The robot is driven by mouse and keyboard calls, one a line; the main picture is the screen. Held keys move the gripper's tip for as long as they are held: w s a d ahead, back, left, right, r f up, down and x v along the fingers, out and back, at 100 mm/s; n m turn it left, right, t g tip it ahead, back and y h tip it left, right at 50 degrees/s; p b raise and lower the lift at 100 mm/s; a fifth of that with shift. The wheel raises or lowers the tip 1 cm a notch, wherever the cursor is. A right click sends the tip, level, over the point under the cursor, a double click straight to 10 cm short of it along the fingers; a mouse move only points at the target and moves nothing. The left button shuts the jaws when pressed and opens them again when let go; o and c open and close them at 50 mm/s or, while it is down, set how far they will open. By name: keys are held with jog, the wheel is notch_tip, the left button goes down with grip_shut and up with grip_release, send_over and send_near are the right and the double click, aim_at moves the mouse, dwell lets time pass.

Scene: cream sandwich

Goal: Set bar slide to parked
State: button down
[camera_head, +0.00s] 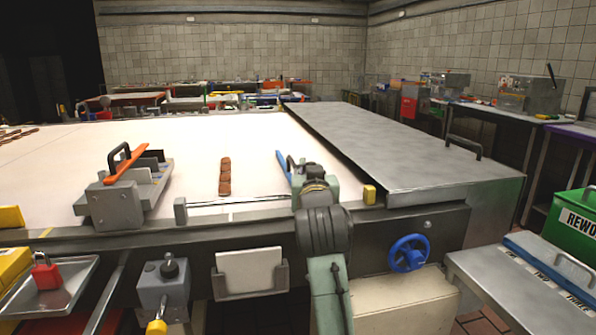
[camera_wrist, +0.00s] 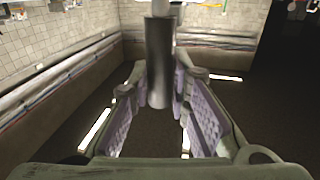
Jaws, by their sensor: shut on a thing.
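My gripper (camera_head: 298,166) is at the belt's near edge in the head view, and my own arm hides much of what is there. In the wrist view its fingers (camera_wrist: 160,88) are shut on a dark, smooth round bar or grip (camera_wrist: 158,65). A thin metal rod (camera_head: 235,203) runs along the belt edge from a small grey end block (camera_head: 180,210) towards my gripper. A blue lever (camera_head: 283,166) shows just left of my gripper. I cannot tell how the held grip joins the rod, nor see any parked mark.
A steel cover (camera_head: 385,150), yellow block (camera_head: 369,194) and blue handwheel (camera_head: 409,253) are right. A red padlock (camera_head: 46,274) lies on a tray.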

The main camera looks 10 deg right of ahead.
jog(key=shift+d, duration=0.3)
jog(key=c, duration=1.5)
grip_release()
jog(key=shift+s+a, duration=0.1)
jog(key=shift+s, duration=0.2)
jog(key=s, duration=0.3)
jog(key=s+a, duration=0.1)
jog(key=s, duration=0.3)
jog(key=s+a, duration=0.1)
jog(key=s, duration=0.3)
jog(key=shift+s+a, duration=0.1)
jog(key=shift+s, duration=0.05)
jog(key=shift+a, duration=0.1)
